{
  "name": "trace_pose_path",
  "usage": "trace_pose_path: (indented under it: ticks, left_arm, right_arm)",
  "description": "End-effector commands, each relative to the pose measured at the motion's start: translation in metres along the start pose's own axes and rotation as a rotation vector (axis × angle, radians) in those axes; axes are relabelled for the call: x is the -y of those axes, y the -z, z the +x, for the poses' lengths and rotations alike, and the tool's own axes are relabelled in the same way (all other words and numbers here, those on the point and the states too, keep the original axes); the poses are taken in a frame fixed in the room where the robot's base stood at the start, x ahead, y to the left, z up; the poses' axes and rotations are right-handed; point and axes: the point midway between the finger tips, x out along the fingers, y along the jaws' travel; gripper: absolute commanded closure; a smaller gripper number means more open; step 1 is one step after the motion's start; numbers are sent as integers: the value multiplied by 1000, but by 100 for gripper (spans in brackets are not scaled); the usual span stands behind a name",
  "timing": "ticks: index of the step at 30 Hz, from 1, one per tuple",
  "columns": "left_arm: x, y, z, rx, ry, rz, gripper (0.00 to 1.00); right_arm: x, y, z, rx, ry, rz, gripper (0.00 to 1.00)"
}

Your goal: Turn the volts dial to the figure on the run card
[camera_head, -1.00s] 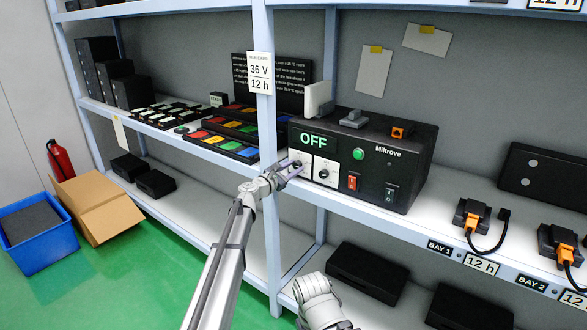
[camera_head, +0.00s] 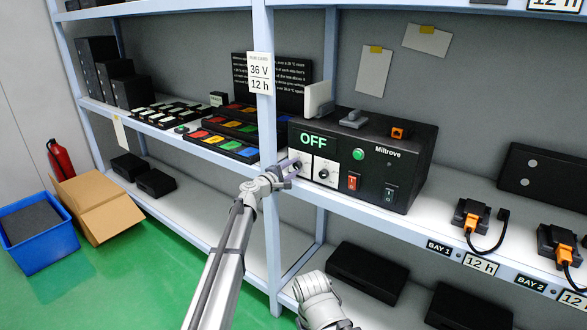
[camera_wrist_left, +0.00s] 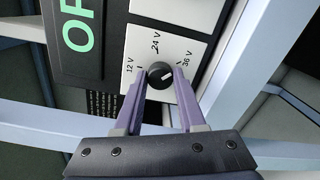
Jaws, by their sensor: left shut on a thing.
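The run card (camera_head: 260,73) on the shelf post reads 36 V and 12 h. The black Miltrove charger (camera_head: 408,170) stands on the middle shelf, and its green display (camera_head: 313,141) reads OFF. The volts dial (camera_wrist_left: 160,75) is a black knob on a white plate marked 12 V, 24 V and 36 V. Its white line slants up and right in the left wrist view, towards the 36 V side; its exact setting is hard to tell. My left gripper (camera_wrist_left: 161,78) is shut on the dial, one purple finger each side; it also shows in the head view (camera_head: 294,170).
A second dial (camera_head: 324,173) sits just right of the gripper, with a red switch (camera_head: 352,182) and green button (camera_head: 358,154) beyond. The shelf post (camera_head: 267,130) stands close to my left wrist. Coloured trays are left of it.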

Motion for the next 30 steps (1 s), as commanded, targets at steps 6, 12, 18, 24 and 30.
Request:
trace_pose_path:
  ticks: [6,12,18,24,30]
  left_arm:
    - [1,0,0,-2,2,77,100]
    - [1,-1,0,-3,2,106,100]
    - [1,-1,0,-3,2,110,100]
    - [1,-1,-1,-3,2,109,100]
    - [0,-1,0,-3,2,108,39]
  right_arm:
    - [0,0,0,0,0,0,50]
    - [0,0,0,0,0,0,50]
    - [0,0,0,0,0,0,50]
    - [0,0,0,0,0,0,50]
    - [0,0,0,0,0,0,50]
